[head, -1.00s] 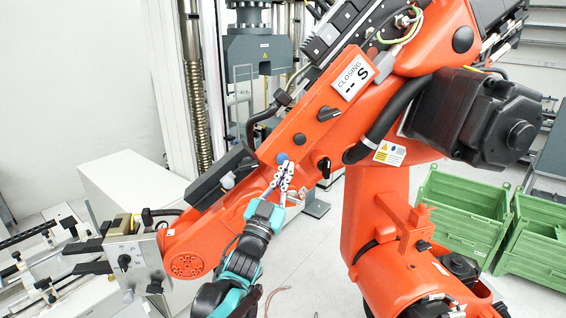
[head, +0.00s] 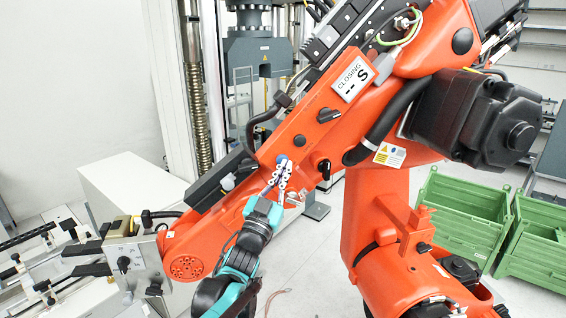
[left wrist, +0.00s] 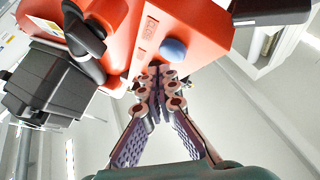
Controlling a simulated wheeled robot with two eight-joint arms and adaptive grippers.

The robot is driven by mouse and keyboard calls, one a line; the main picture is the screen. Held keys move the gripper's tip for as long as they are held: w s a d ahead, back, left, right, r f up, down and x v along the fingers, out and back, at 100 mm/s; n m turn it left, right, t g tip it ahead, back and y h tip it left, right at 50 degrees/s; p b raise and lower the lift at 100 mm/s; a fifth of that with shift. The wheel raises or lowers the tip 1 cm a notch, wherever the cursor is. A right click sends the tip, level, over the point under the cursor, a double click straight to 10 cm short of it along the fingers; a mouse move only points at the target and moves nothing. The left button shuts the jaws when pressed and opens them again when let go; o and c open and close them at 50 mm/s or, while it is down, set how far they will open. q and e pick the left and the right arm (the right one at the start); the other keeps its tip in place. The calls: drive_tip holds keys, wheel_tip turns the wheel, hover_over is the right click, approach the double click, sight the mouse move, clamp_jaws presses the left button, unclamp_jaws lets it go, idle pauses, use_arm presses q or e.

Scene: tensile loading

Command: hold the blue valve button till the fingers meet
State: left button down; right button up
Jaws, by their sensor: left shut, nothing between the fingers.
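The round blue valve button (head: 282,158) sits on the orange robot arm's side. It also shows in the left wrist view (left wrist: 173,49). My left gripper (head: 285,166) is shut and empty, its tips at the button's lower edge in the head view. In the left wrist view the closed tips (left wrist: 157,72) lie just below and left of the button; I cannot tell whether they touch it. A white display (head: 352,80) on the arm reads "CLOSING -- S". The orange arm's two dark fingers (head: 83,248) stand apart at lower left. My right gripper is not in view.
Black knobs (head: 328,115) and a black switch (head: 323,166) sit on the orange arm near the button. A grey testing machine (head: 262,55) stands behind. Green crates (head: 455,215) stand at right. Open floor shows below the arm.

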use_arm(q)
drive_tip(key=shift+w, duration=0.1)
idle(0.7)
drive_tip(key=shift+w+a, duration=0.15)
drive_tip(key=shift+w, duration=0.15)
drive_tip(key=shift+w+a+b, duration=0.1)
drive_tip(key=shift+w+b, duration=0.2)
drive_tip(key=shift+w, duration=0.2)
idle(0.8)
drive_tip(key=shift+s, duration=0.1)
idle(3.4)
drive_tip(key=shift+s+d, duration=0.2)
drive_tip(key=shift+s, duration=0.65)
drive_tip(key=shift+s+d, duration=0.2)
drive_tip(key=shift+s, duration=0.6)
drive_tip(key=shift+s+d, duration=0.2)
drive_tip(key=shift+s, duration=0.6)
drive_tip(key=shift+s+d, duration=0.2)
drive_tip(key=shift+s, duration=0.6)
